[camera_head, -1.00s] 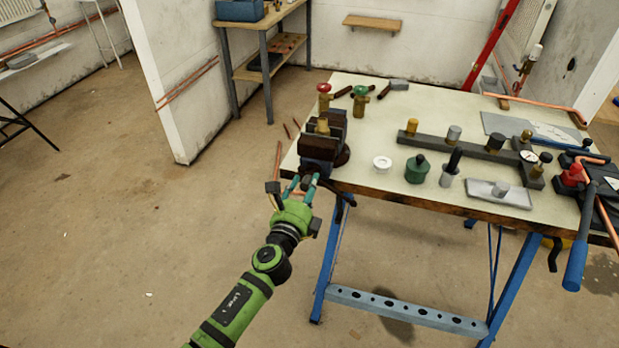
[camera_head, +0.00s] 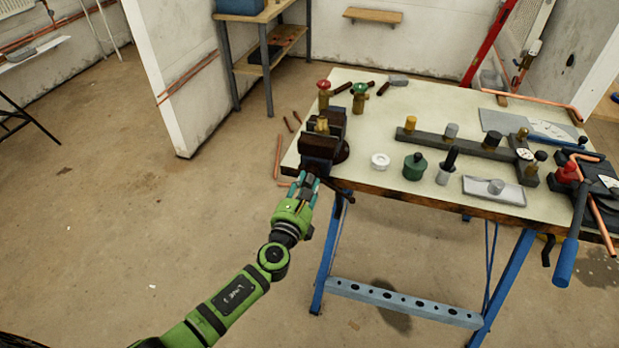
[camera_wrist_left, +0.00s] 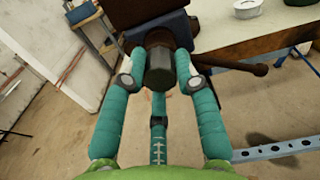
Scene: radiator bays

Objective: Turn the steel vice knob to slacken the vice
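The vice (camera_head: 322,145), dark with a blue-grey front jaw, is mounted at the near left corner of the bench. A brass-coloured piece (camera_head: 322,125) shows at its jaws. Its steel knob (camera_wrist_left: 160,70) is a dark grey cylinder at the front, facing my left wrist camera. My left gripper (camera_head: 305,182) reaches it from the front. In the left wrist view two teal fingers close in on both sides of the knob, and a third finger lies below. The contact surfaces are partly hidden. My right gripper is not in view.
The workbench top (camera_head: 400,165) holds a white ring (camera_head: 380,161), a green pot (camera_head: 414,167), a grey tray (camera_head: 494,191) and valves behind the vice. A dark bar (camera_wrist_left: 240,67) sticks out right of the knob. Copper pipe (camera_head: 278,156) lies on the floor left of the bench.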

